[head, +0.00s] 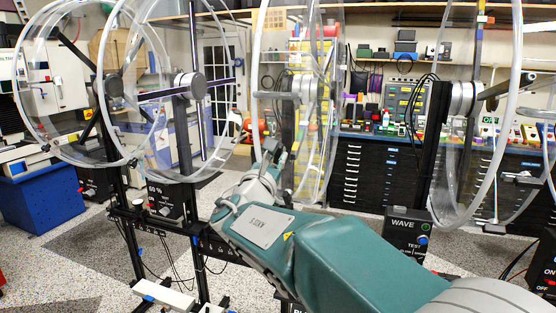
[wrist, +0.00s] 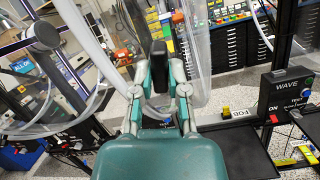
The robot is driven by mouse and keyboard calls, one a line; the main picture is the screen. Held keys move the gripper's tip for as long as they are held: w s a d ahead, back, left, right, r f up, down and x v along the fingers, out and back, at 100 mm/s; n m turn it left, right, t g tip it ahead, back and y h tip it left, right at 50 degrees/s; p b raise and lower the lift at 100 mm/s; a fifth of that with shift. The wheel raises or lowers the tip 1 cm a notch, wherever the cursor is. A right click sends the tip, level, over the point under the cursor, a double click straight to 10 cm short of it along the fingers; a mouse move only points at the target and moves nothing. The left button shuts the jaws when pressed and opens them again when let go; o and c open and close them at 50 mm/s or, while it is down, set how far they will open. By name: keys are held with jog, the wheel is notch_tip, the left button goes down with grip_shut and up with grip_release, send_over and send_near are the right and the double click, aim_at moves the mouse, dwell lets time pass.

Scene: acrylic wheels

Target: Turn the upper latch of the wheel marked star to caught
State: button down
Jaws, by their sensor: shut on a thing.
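My gripper (wrist: 160,85) reaches up to a clear acrylic wheel, with its fingers closed around a dark upright piece (wrist: 159,62) that may be a latch. In the head view my gripper (head: 272,150) is at the lower left part of the middle wheel (head: 258,60), which is seen nearly edge-on. The fingertips and their contact are too small to see there. The wheel's rim also shows in the wrist view (wrist: 198,45). I see no star mark on any wheel, and cannot tell which latch is the upper one or how it is turned.
Two more clear wheels stand at the left on black posts (head: 183,130). Another wheel (head: 505,100) is at the right, near a control box marked WAVE (head: 407,235). Dark drawer cabinets (head: 375,175) line the back. Cables hang below the left stands.

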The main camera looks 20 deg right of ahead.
jog(key=shift+m, duration=0.8)
jog(key=shift+a, duration=0.1)
jog(key=shift+r+m, duration=0.1)
jog(key=shift+m, duration=2.2)
jog(key=shift+m, duration=2.3)
